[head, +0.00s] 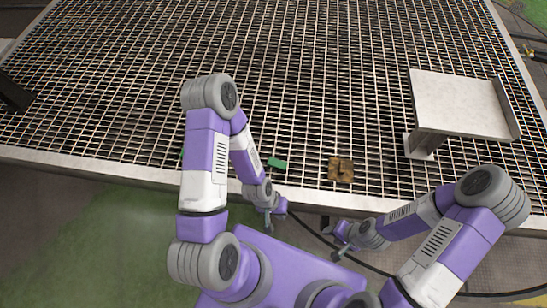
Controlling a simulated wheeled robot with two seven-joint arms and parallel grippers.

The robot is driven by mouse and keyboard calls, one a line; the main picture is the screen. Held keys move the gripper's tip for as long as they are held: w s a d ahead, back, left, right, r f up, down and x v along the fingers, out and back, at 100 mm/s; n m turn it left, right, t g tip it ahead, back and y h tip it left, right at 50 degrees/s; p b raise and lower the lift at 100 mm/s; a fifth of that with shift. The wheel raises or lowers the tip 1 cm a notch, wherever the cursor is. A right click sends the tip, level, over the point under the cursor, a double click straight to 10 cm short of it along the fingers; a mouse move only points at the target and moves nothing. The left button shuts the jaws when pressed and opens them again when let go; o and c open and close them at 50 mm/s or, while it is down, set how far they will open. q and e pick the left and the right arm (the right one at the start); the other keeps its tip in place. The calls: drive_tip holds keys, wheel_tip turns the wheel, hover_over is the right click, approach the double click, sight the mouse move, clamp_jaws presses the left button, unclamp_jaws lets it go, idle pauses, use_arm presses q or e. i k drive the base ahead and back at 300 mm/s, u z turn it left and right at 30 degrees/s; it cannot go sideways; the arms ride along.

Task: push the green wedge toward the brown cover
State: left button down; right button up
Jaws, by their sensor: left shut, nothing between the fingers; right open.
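The green wedge (277,163) is a small green block lying on the metal grating near its front edge. The brown cover (341,170) is a lumpy brown piece on the grating to the right of the wedge, with a gap between them. My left gripper (268,226) is shut and empty, hanging in front of the grating's front edge, below the wedge in the picture and apart from it. My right gripper (333,243) is open and empty, off the front edge, below the brown cover in the picture.
The grating (300,60) is a wide platform with a pale front rim. A grey metal stand (460,100) with a flat top is at the right. Part of another green thing (182,153) shows beside my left arm, mostly hidden. A dark object (14,92) is at the left edge.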

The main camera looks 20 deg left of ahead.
sight(272, 162)
drive_tip(key=z, duration=2.7)
drive_tip(key=k, duration=1.1)
drive_tip(key=u, duration=1.55)
